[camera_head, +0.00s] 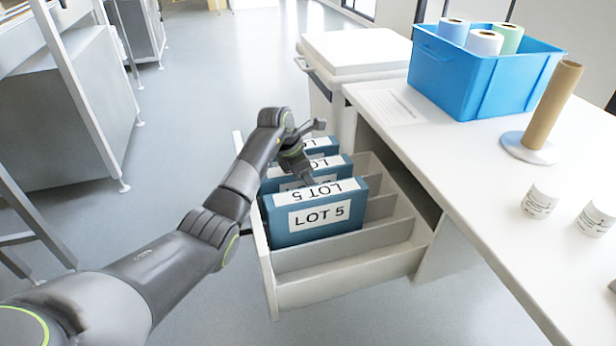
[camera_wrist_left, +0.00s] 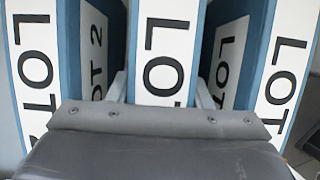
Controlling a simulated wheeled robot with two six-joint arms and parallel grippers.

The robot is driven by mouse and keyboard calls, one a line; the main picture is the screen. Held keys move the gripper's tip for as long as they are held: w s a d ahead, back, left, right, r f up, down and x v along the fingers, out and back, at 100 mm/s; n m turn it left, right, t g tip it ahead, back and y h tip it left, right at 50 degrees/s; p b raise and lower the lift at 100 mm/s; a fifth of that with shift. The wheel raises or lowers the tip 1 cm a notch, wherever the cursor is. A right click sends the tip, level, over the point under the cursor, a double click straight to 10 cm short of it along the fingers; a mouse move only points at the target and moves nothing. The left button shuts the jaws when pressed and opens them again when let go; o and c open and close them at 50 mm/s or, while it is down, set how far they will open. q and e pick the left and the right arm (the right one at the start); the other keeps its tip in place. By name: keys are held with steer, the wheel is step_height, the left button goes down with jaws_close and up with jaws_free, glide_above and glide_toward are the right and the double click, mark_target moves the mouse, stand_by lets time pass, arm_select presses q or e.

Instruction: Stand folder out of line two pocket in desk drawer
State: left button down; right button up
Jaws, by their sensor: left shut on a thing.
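The desk drawer (camera_head: 345,288) is pulled open, with dividers making several narrow pockets. Three blue folders stand upright in it. The front folder (camera_head: 318,215) reads LOT 5. The folders' lower parts are hidden. My right gripper is out of view.
The front pockets are empty. The white desk top right of the drawer holds a blue bin (camera_head: 490,75) with rolls, a tube on a round base (camera_head: 530,148) and small white jars (camera_head: 540,200).

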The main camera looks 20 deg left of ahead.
arm_select(q)
steer(key=c, duration=0.7)
jaws_free()
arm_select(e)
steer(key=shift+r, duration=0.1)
arm_select(q)
steer(key=p+v, duration=0.2)
steer(key=v, duration=0.9)
steer(key=shift+d+r, duration=0.1)
steer(key=shift+s+a+r, duration=0.1)
steer(key=shift+a+r, duration=0.1)
steer(key=shift+r, duration=0.3)
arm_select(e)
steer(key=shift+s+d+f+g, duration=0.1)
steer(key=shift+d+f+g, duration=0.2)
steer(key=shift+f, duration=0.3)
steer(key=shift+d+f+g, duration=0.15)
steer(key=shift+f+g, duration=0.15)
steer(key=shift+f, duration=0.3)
